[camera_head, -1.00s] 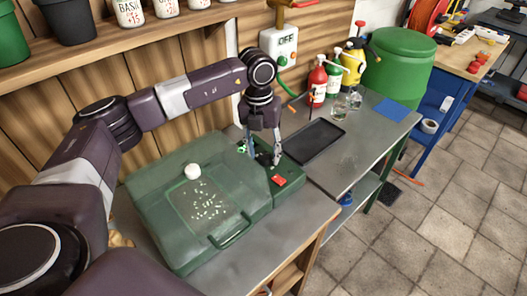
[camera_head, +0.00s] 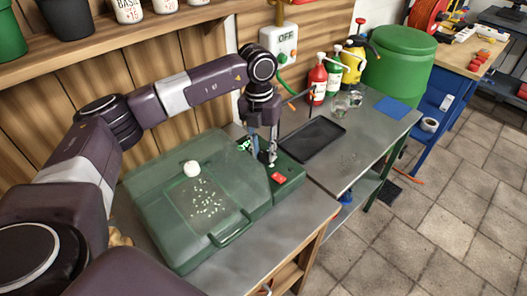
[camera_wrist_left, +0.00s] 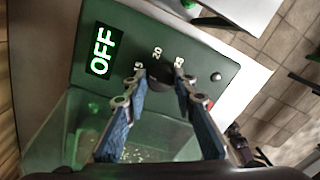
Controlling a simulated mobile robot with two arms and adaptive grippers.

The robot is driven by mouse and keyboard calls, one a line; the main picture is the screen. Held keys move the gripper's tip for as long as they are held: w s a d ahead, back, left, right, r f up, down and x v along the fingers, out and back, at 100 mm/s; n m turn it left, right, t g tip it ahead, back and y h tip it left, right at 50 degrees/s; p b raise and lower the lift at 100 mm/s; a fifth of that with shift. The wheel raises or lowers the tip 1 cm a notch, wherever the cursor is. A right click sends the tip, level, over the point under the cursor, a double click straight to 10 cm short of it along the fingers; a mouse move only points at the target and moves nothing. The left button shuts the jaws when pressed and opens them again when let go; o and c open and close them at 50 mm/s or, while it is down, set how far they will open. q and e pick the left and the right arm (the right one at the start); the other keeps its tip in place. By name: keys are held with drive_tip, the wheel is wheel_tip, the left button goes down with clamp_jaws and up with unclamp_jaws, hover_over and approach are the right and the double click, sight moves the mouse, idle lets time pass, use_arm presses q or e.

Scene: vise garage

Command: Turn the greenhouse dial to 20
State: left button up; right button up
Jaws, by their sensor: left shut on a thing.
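The green greenhouse (camera_head: 150,225) with a clear lid stands on the grey bench. Its control panel (camera_wrist_left: 215,62) has a lit OFF display (camera_wrist_left: 101,50), and 15, 20 and 25 marks around a dark dial (camera_wrist_left: 160,72). My left gripper (camera_head: 262,158) points down at the panel from above; it also shows in the left wrist view (camera_wrist_left: 160,78). Its fingers are shut on the dial, one on each side. They partly hide the dial, so I cannot tell where its pointer stands. My right gripper is not in view.
A red switch (camera_head: 278,177) sits on the panel close to the fingers. A black tray (camera_head: 312,139) lies just right of the greenhouse. Red (camera_head: 317,84) and green (camera_head: 334,76) bottles stand behind it. A wall box (camera_head: 285,42) reads OFF.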

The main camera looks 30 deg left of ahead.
use_arm(q)
drive_tip(key=m+b, duration=0.2)
drive_tip(key=m, duration=0.3)
drive_tip(key=shift+w, duration=0.15)
drive_tip(key=m, duration=0.2)
drive_tip(key=shift+m+b, duration=0.7)
drive_tip(key=shift+m, duration=0.9)
drive_tip(key=shift+r, duration=0.1)
drive_tip(key=o, duration=1.2)
drive_tip(key=shift+c, duration=0.2)
